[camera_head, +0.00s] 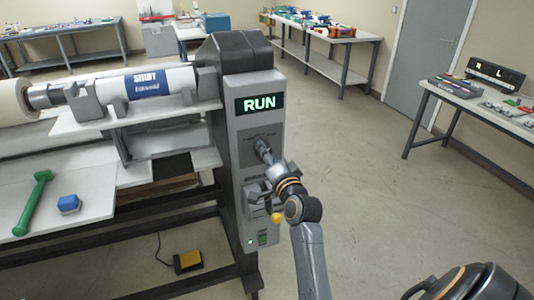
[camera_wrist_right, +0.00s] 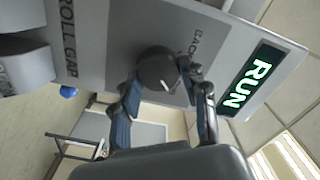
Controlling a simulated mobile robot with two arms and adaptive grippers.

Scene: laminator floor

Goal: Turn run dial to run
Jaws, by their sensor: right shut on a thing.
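The run dial is a dark round knob (camera_wrist_right: 158,68) with a white pointer mark, on the grey front panel (camera_head: 262,122) of the laminator. My right gripper (camera_wrist_right: 163,82) is shut on the dial, with one finger on each side of it. In the head view my right gripper (camera_head: 264,152) reaches the panel just below the display and hides most of the dial. The display (camera_head: 261,103) reads RUN in green; it also shows in the wrist view (camera_wrist_right: 249,82). My left gripper is not in view.
Lower on the panel are other controls, partly behind my arm, and a yellow knob (camera_head: 277,217). A yellow foot pedal (camera_head: 188,261) is on the floor. The floor at right is clear.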

